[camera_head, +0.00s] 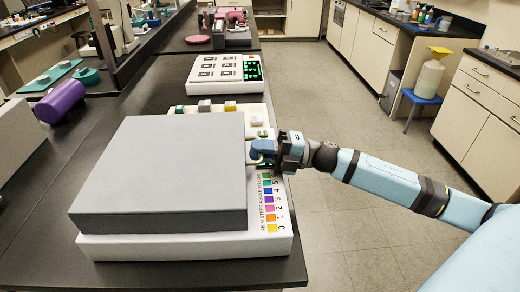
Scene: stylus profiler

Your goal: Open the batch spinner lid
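A large flat grey block, which looks like a closed lid (155,175), sits level on a white base (190,246) on the dark bench. I cannot tell from the picture whether this is the batch spinner. My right gripper (259,152) is at the far right side of this machine, beside the grey lid's right edge and over the base's right strip. Its fingers point left and are small and partly hidden. I cannot tell whether they touch anything or are open. My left gripper is not in view.
A colour scale (268,205) runs along the base's right side. Several small blocks (204,106) stand behind the lid. A white unit with a green display (226,76) stands further back. A purple cylinder (60,101) lies at left. The aisle floor (335,215) at right is clear.

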